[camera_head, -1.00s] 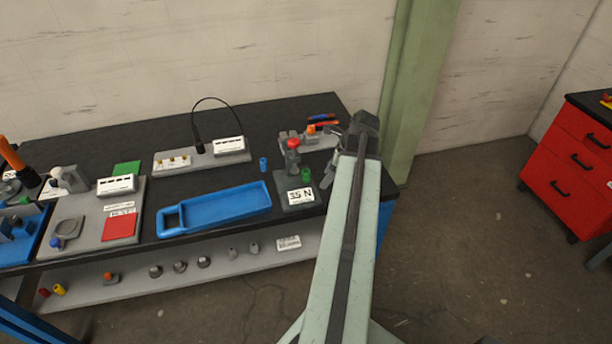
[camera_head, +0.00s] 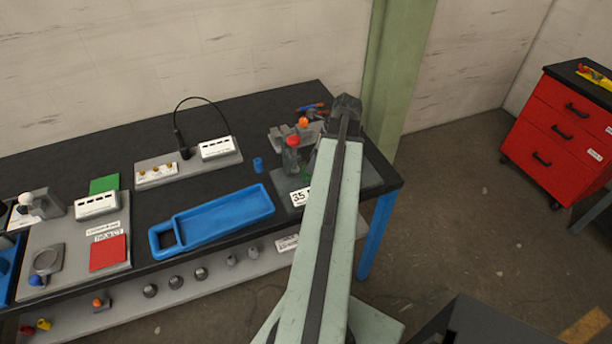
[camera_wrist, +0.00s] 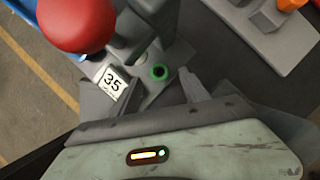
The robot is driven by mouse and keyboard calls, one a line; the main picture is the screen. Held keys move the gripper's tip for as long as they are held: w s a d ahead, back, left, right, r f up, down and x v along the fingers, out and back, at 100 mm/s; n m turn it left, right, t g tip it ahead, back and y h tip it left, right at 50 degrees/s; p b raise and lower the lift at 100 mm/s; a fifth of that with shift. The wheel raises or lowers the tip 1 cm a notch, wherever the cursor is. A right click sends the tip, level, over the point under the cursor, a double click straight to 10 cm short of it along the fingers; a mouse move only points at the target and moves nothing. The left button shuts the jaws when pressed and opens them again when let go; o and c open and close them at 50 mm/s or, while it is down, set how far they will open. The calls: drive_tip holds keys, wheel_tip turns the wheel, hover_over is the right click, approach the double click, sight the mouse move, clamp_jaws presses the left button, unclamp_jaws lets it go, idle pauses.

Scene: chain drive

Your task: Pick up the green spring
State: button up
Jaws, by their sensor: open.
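The green spring (camera_wrist: 159,72) shows in the wrist view as a small green ring with a dark centre, seen from above, on the grey base of a test fixture. It stands just beyond my gripper (camera_wrist: 146,90), roughly between its two spread fingers. My gripper is open and nothing is between the fingers.
The fixture's red knob (camera_wrist: 78,24) stands close at upper left in the wrist view, beside the "35" label (camera_wrist: 112,82). A blue tray (camera_head: 222,213) and a small blue cylinder (camera_head: 258,164) lie to the left on the bench.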

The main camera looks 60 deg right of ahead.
drive_tip(key=b+x, duration=0.4)
drive_tip(key=x, duration=0.2)
drive_tip(key=shift+b, duration=0.4)
drive_tip(key=shift+r, duration=0.1)
clamp_jaws()
